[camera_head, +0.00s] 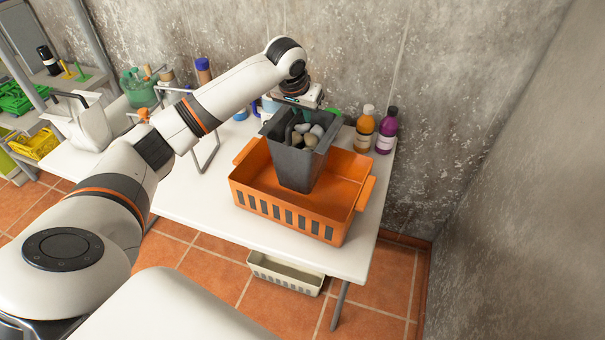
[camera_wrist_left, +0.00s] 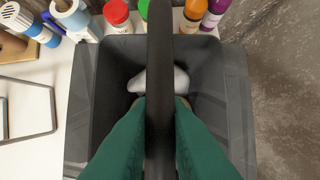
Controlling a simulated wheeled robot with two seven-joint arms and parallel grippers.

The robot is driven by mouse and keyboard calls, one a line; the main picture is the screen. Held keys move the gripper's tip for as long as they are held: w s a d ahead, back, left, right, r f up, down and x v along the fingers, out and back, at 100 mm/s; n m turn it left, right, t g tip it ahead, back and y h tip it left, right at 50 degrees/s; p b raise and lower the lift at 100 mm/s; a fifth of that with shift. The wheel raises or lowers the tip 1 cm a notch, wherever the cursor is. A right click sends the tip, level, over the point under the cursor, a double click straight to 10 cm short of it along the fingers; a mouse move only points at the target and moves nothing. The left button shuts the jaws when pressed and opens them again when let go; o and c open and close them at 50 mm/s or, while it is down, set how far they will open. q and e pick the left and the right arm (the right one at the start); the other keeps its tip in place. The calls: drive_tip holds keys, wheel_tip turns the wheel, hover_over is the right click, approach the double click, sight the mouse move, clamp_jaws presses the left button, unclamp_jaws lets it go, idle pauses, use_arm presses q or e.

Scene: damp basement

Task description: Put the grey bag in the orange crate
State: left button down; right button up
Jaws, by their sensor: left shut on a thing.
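The grey bag (camera_head: 299,165) is dark, upright and open at the top, with several stones inside. It stands within the outline of the orange crate (camera_head: 283,215), its lower end inside the walls; I cannot tell whether its base touches the crate floor. My left gripper (camera_head: 301,108) is above the bag. In the left wrist view my left gripper (camera_wrist_left: 160,118) has its green fingers shut on the bag's dark strap handle, which runs across the opening of the grey bag (camera_wrist_left: 205,75). The fingers hide part of the stones. My right gripper is out of view.
The crate stands on a white table (camera_head: 190,200) near its right end. An orange bottle (camera_head: 364,133) and a purple bottle (camera_head: 386,133) stand close behind it by the wall. A wire stand (camera_head: 207,150) is to the left. A pale bin (camera_head: 285,276) sits below the table.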

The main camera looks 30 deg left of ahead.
sight(302, 139)
use_arm(q)
wheel_tip(302, 139, down, 9)
drive_tip(key=shift+r+p, duration=0.2)
drive_tip(key=shift+p, duration=0.65)
drive_tip(key=shift+f, duration=0.15)
drive_tip(key=c, duration=1.4)
unclamp_jaws()
drive_tip(key=b+v, duration=0.1)
drive_tip(key=v, duration=1.1)
drive_tip(key=shift+b, duration=0.35)
drive_tip(key=shift+d, duration=0.1)
